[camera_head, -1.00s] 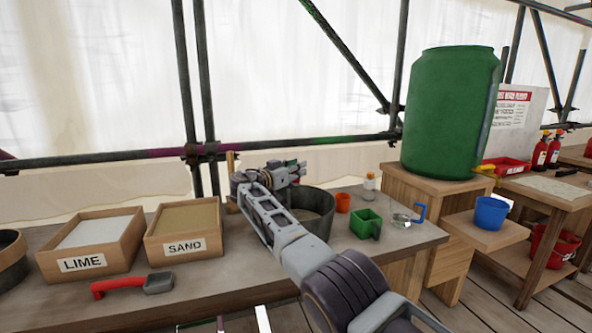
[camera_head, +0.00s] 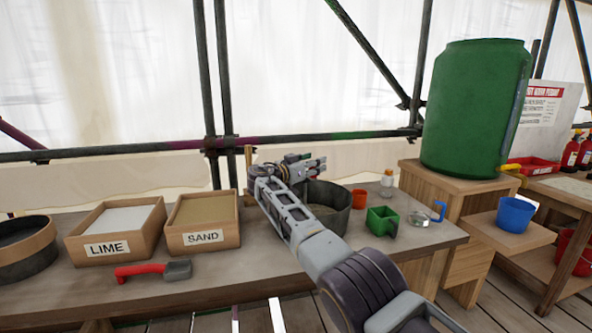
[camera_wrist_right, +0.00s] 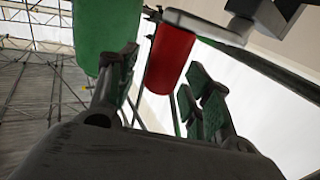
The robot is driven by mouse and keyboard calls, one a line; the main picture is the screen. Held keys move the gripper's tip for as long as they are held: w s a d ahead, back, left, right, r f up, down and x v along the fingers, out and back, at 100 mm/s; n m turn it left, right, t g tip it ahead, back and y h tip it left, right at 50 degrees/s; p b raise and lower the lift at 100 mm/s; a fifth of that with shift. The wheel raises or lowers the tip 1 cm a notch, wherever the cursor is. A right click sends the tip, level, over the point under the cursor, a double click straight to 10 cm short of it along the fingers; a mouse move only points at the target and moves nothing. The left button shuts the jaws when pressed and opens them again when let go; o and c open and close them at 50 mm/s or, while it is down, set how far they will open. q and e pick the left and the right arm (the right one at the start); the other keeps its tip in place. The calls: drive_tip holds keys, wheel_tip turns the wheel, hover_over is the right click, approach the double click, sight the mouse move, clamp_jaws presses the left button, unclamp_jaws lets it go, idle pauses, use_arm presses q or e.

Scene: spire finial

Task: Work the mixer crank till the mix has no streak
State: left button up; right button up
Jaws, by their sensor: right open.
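The mixer tub (camera_head: 336,198) is a dark round vessel on the bench, partly hidden behind my right arm. Its contents cannot be seen. My right gripper (camera_head: 310,166) is above the tub's rear left side in the head view. In the right wrist view the crank's red grip (camera_wrist_right: 170,58) hangs from a pale crank arm (camera_wrist_right: 205,24). My open right gripper (camera_wrist_right: 158,86) has its fingers apart, with the red grip just beyond and between the fingertips, not clamped. My left gripper is not in view.
Left of the tub are the sand box (camera_head: 205,238), lime box (camera_head: 115,248), a round sieve (camera_head: 27,250) and a red-handled scoop (camera_head: 153,271). Right are an orange cup (camera_head: 358,199), green measure (camera_head: 382,221), and glass jug (camera_head: 418,219). A green barrel (camera_head: 475,110) stands beyond.

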drive_tip(key=shift+s+a, duration=0.1)
drive_tip(key=v, duration=1.1)
drive_tip(key=shift+s+a, duration=0.15)
drive_tip(key=shift+s, duration=0.05)
idle(0.3)
